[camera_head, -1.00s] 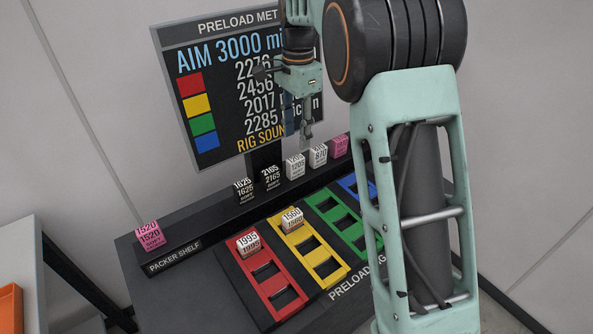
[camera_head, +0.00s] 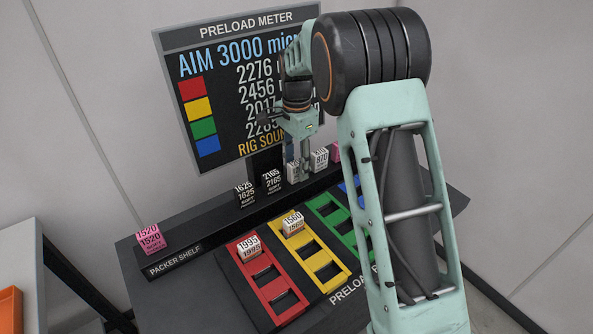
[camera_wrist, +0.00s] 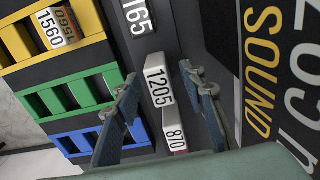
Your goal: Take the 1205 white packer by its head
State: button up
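The white 1205 packer (camera_head: 293,172) stands on the packer shelf, partly covered by my gripper (camera_head: 299,158) in the head view. In the wrist view the white head of the 1205 packer (camera_wrist: 158,86) shows between the two blue-grey fingers of my gripper (camera_wrist: 159,76). The fingers are open, one on each side of the head, with a visible gap on both sides. Whether the fingertips are down level with the head is hard to tell.
On the packer shelf (camera_head: 205,240), the black 2165 packer (camera_head: 272,181) and white 870 packer (camera_head: 320,159) stand close on either side. Black 1625 (camera_head: 245,194) and pink 1520 (camera_head: 150,239) are further left. The meter screen (camera_head: 225,130) rises behind; the coloured rig (camera_head: 265,278) lies in front.

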aim_at(297, 162)
grip_shut()
dwell(0.4)
jog(key=shift+r, duration=0.45)
notch_tip(297, 162, up, 2)
jog(key=shift+r, duration=0.1)
jog(key=s+d+r+b, duration=0.1)
jog(key=s+d+r, duration=0.1)
jog(key=s+r, duration=0.8)
jog(key=s, duration=0.3)
jog(key=shift+s+d+b, duration=0.25)
jog(key=shift+s+b, duration=0.1)
jog(key=shift+s, duration=0.05)
